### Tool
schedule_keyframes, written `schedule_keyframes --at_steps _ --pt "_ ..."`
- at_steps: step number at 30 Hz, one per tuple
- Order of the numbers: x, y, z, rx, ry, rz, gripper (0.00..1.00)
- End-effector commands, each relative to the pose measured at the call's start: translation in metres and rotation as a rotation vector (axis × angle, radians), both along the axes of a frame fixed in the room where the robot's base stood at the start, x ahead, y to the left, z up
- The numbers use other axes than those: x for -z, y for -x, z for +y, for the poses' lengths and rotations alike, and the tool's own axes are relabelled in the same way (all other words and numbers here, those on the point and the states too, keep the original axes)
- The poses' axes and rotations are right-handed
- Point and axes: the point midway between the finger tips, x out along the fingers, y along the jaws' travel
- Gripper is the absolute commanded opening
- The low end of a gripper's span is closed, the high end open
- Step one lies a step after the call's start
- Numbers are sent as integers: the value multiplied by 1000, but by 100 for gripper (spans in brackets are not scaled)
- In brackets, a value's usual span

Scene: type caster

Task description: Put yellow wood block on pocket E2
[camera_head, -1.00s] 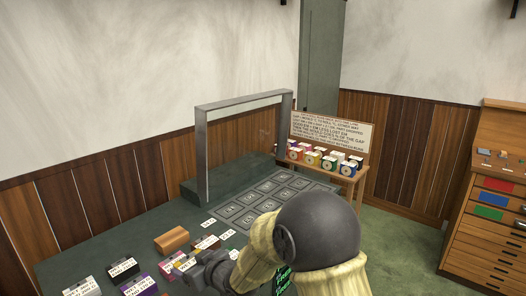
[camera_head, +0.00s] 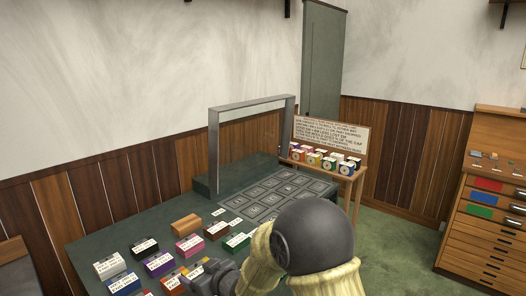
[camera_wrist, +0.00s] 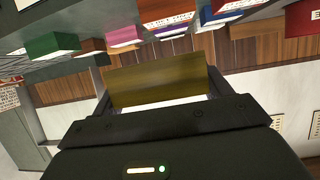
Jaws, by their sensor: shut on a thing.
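The yellow wood block (camera_wrist: 158,84) is between the jaws of my gripper (camera_wrist: 160,98) in the wrist view, with a white face below its yellow side. My gripper is shut on it. In the head view my gripper (camera_head: 203,272) is at the bottom centre, over the near part of the green table, beside several labelled blocks; the block there is small and partly hidden. The grid of square pockets (camera_head: 280,194) lies farther back on the table, beyond the gripper. Pocket labels are too small to read, so I cannot tell which is E2.
Several labelled blocks, including a white one (camera_head: 109,266) and a purple one (camera_head: 158,262), stand on the table (camera_head: 95,243). A plain wooden block (camera_head: 186,223) lies behind them. A grey metal arch (camera_head: 213,150) stands beside the pockets. My arm hides the table's near right part.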

Motion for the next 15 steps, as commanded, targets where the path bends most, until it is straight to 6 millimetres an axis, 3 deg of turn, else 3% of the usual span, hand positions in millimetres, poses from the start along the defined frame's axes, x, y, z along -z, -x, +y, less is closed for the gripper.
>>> schedule_keyframes --at_steps 10,15 --pt "30 -18 -48 142 2 3 52" --pt "52 -25 -87 251 5 5 52"
